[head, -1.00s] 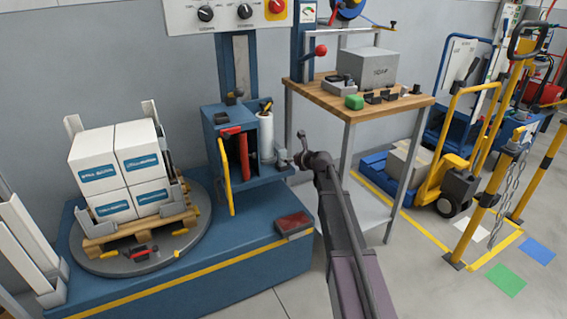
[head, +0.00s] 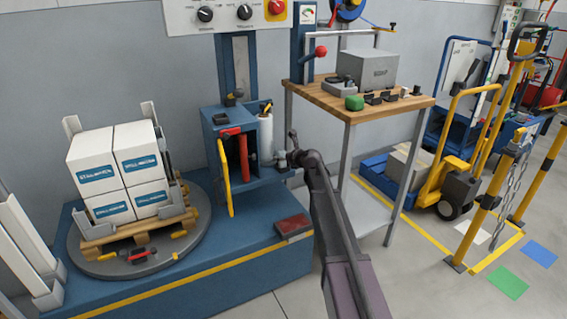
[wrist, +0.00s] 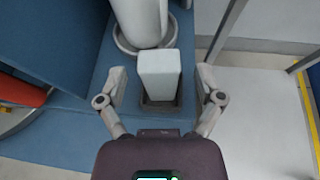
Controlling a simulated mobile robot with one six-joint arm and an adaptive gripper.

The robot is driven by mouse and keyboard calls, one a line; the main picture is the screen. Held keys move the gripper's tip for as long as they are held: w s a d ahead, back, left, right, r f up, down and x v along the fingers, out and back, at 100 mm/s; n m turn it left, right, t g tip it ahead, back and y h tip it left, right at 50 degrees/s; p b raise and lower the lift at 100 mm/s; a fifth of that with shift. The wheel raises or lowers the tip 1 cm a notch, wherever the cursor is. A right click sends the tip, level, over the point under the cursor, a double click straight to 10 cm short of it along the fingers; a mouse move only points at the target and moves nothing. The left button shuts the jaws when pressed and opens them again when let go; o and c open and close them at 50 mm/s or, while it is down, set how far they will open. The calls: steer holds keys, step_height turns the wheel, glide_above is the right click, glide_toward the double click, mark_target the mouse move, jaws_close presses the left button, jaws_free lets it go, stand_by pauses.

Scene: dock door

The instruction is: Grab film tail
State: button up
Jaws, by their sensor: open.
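The white film roll (head: 266,137) stands upright on the blue carriage of the wrapping machine, and its lower end shows at the top of the wrist view (wrist: 139,22). A pale upright tab (wrist: 160,72), which looks like the film tail, stands in a dark holder in front of the roll. My gripper (wrist: 160,80) is open, with one finger on each side of the tab and a visible gap on both sides. In the head view my gripper (head: 281,159) is beside the foot of the roll; the tab cannot be made out there.
A turntable (head: 90,262) with a pallet of white boxes (head: 121,168) is at left. A yellow bar (head: 225,178) hangs on the carriage's front. A wooden-topped bench (head: 325,96) stands close right of my arm. A red-topped box (head: 292,226) lies on the blue base below.

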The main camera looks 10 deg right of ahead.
steer(key=shift+w+a+f, duration=0.25)
steer(key=shift+w+f, duration=0.05)
steer(key=shift+w, duration=0.25)
steer(key=c, duration=1)
